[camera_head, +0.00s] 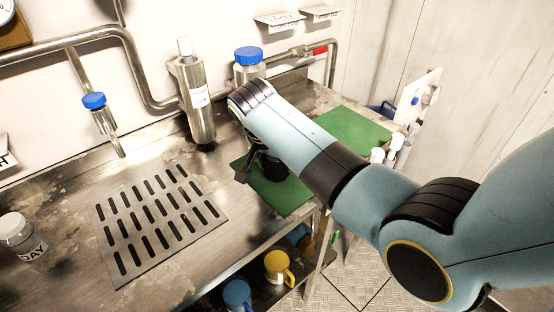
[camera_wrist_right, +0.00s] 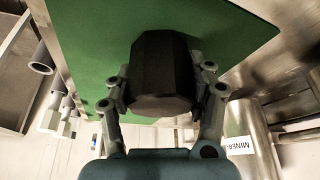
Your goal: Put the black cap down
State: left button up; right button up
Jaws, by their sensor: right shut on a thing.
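The black cap (camera_wrist_right: 160,70) is dark and faceted. In the right wrist view it sits between both fingers of my right gripper (camera_wrist_right: 163,88), which is shut on it. Green mat surface (camera_wrist_right: 90,40) fills the picture behind the cap. I cannot tell whether the cap touches the mat. In the head view my right gripper (camera_head: 256,165) is over the left green mat (camera_head: 290,197), and my arm hides most of the cap. My left gripper is in neither view.
A steel cylinder (camera_head: 196,105) and a blue-lidded jar (camera_head: 248,62) stand behind the gripper. A second green mat (camera_head: 350,128) lies to the right. A slotted drain plate (camera_head: 155,215) is at left, with a white-lidded jar (camera_head: 15,230) beyond it. Mugs (camera_head: 277,265) sit below the counter edge.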

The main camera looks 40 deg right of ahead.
jog(key=o, duration=1.1)
jog(key=shift+f, duration=0.1)
jog(key=shift+r, duration=0.25)
jog(key=v, duration=1.1)
jog(key=shift+s+a+r, duration=0.1)
jog(key=shift+a+r, duration=0.1)
jog(key=shift+r, duration=0.15)
